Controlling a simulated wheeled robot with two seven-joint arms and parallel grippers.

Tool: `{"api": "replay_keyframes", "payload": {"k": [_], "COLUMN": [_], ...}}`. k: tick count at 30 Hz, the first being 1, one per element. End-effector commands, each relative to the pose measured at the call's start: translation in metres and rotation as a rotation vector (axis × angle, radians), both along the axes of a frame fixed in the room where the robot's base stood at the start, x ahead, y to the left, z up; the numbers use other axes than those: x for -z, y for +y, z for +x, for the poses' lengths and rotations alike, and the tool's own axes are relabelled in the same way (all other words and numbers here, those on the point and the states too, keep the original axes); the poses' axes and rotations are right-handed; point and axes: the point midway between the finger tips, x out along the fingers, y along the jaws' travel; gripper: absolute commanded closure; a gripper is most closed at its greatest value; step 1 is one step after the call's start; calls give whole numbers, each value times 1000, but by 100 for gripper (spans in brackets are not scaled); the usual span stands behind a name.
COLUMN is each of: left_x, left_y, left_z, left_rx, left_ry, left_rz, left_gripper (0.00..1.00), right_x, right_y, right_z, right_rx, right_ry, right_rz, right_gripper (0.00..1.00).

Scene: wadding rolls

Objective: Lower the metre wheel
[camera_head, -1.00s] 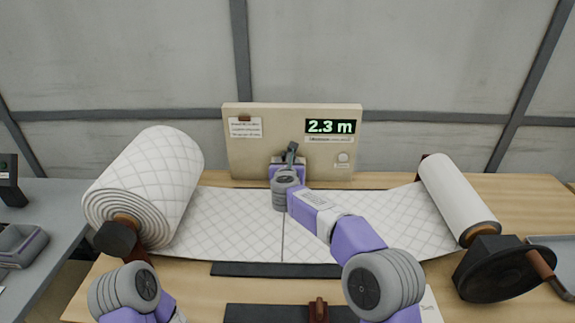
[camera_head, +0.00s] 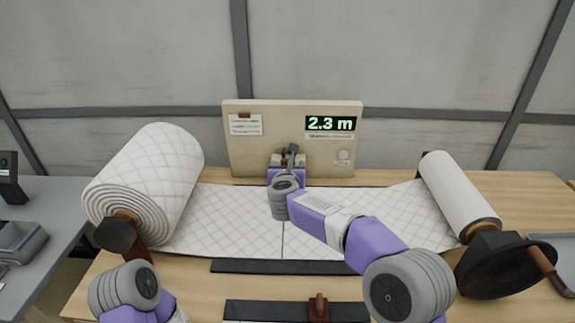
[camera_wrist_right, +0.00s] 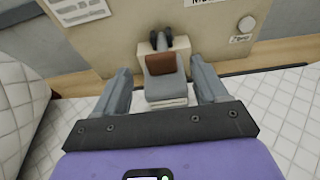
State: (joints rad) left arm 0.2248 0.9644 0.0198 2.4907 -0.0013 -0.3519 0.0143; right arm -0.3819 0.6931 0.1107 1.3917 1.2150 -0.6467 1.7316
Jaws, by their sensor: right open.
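The measuring board (camera_head: 290,143) stands behind the quilted wadding (camera_head: 230,220), and its display reads 2.3 m. Low on its front, the metre wheel's mount (camera_head: 291,152) shows a dark upper part, mostly hidden by my right gripper (camera_head: 287,172). In the right wrist view, a grey piece with a brown top (camera_wrist_right: 164,78) sits in front of a cream bracket; I cannot tell which part is the wheel. My right gripper (camera_wrist_right: 161,82) is open, one finger on each side of this piece, with gaps visible. My left arm shows at bottom left; its gripper is out of view.
A thick wadding roll (camera_head: 150,185) lies on the left and a thinner roll (camera_head: 458,195) on the right, beside a dark crank wheel (camera_head: 500,268). A dark strip (camera_head: 285,267) crosses the table in front. A grey side table (camera_head: 50,220) stands at left.

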Motion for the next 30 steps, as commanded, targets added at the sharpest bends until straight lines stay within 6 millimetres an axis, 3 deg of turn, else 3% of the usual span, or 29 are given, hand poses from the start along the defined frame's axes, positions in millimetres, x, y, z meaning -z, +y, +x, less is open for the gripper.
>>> {"api": "replay_keyframes", "payload": {"k": [6,20,25,30], "left_x": [1,-2,-27,-70], "left_y": [0,0,0,0], "left_z": [0,0,0,0], "left_rx": [0,0,0,0], "left_ry": [0,0,0,0], "left_rz": [0,0,0,0], "left_gripper": [57,57,57,57], "right_x": [-6,-9,-34,-77], "right_y": [1,1,1,1], "right_z": [-21,-24,-24,-24], "right_rx": [-1,0,0,0], "right_ry": [1,1,1,0], "right_rz": [0,0,0,0], "right_gripper": [28,28,28,28]}}
